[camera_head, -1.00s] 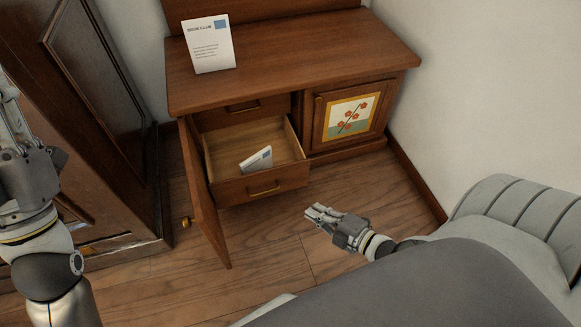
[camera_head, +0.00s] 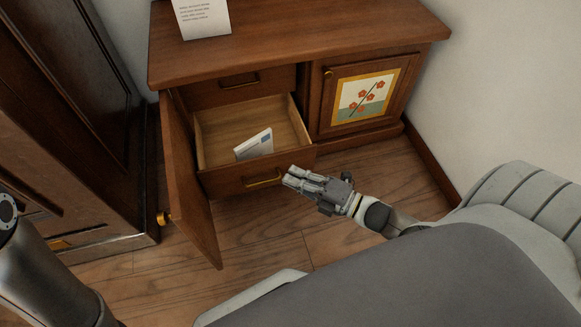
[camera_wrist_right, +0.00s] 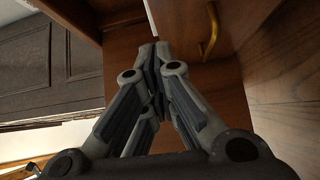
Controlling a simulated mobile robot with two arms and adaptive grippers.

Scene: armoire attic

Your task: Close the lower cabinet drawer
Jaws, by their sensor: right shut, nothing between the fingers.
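The lower cabinet drawer (camera_head: 225,184) is pulled out from the left side of the wooden cabinet. Its brass handle (camera_head: 263,180) is on the front face. A small white card (camera_head: 254,145) leans inside the drawer. My right gripper (camera_head: 288,176) is shut and empty, its fingertips close to the drawer front at the right end of the handle; I cannot tell whether they touch. In the right wrist view the closed fingers (camera_wrist_right: 160,48) point at the wooden front, with the brass handle (camera_wrist_right: 209,32) to their right. My left gripper is out of view; only my left arm shows.
An open cabinet door (camera_head: 190,180) stands to the left of the drawer. The upper drawer (camera_head: 232,85) is shut, and so is the right door (camera_head: 362,95) with flowers. A dark armoire (camera_head: 65,110) stands at left. The floor (camera_head: 350,205) is clear at right.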

